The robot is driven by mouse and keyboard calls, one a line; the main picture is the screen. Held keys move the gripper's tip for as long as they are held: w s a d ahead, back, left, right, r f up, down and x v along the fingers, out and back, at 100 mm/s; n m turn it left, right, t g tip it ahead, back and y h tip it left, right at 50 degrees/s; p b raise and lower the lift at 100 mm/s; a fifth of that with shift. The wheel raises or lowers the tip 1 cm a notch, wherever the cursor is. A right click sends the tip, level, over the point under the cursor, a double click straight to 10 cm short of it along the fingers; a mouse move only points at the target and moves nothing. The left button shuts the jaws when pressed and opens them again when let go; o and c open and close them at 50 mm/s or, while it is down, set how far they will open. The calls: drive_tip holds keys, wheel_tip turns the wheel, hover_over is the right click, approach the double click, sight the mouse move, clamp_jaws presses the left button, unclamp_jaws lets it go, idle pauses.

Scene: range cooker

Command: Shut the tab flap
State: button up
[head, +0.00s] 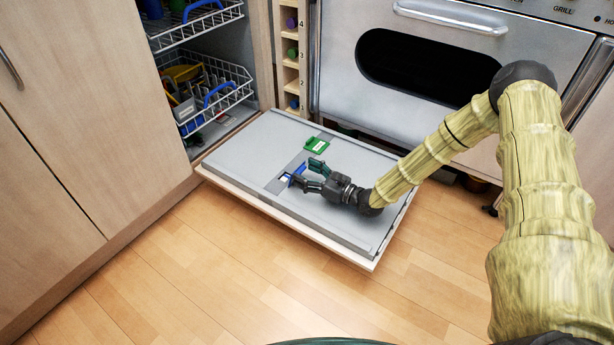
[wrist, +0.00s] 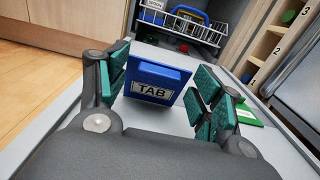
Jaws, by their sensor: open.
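The blue tab flap (wrist: 155,82) carries a label reading TAB and stands raised from the inside of the open dishwasher door (head: 250,150). In the head view the flap (head: 298,170) is small and partly hidden by my gripper. My gripper (head: 299,173) is low over the door. In the wrist view my gripper (wrist: 160,95) is open, with one teal-padded finger on each side of the flap. I cannot tell whether either finger touches it. A green flap (head: 316,144) lies on the door beyond my gripper.
Two wire racks (head: 213,92) with dishes are inside the dishwasher. A narrow shelf column (head: 291,55) with numbered cubbies stands beside it, then the range cooker (head: 430,60). The wooden floor (head: 190,265) in front is clear.

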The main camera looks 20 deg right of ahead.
drive_tip(key=shift+w+a, duration=0.1)
drive_tip(key=shift+c, duration=0.5)
drive_tip(key=c, duration=1.3)
drive_tip(key=shift+r, duration=0.1)
drive_tip(key=shift+c, duration=0.3)
drive_tip(key=shift+r+p, duration=0.1)
drive_tip(key=shift+p, duration=0.2)
